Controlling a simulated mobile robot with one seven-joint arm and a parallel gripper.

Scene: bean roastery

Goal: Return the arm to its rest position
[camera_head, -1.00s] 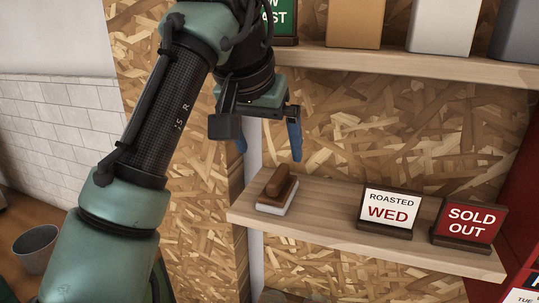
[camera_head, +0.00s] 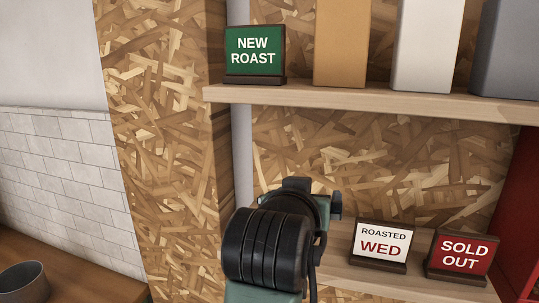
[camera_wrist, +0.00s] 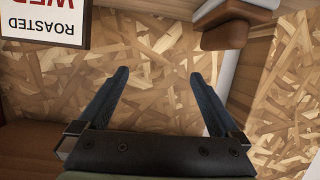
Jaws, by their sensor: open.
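My gripper (camera_wrist: 160,75) shows in the wrist view with its two dark blue fingers wide apart. Nothing is between them; only chipboard panel shows behind. In the head view my arm stands in front of the lower shelf, and its links hide the gripper's fingers.
The wrist view looks upside down at the ROASTED WED sign (camera_wrist: 42,20) and a brown-handled block (camera_wrist: 225,35). My arm hides that block in the head view. A SOLD OUT sign (camera_head: 462,251) stands right of my arm. The upper shelf (camera_head: 370,98) holds a NEW ROAST sign (camera_head: 254,50) and bags. A grey cup (camera_head: 22,282) is at lower left.

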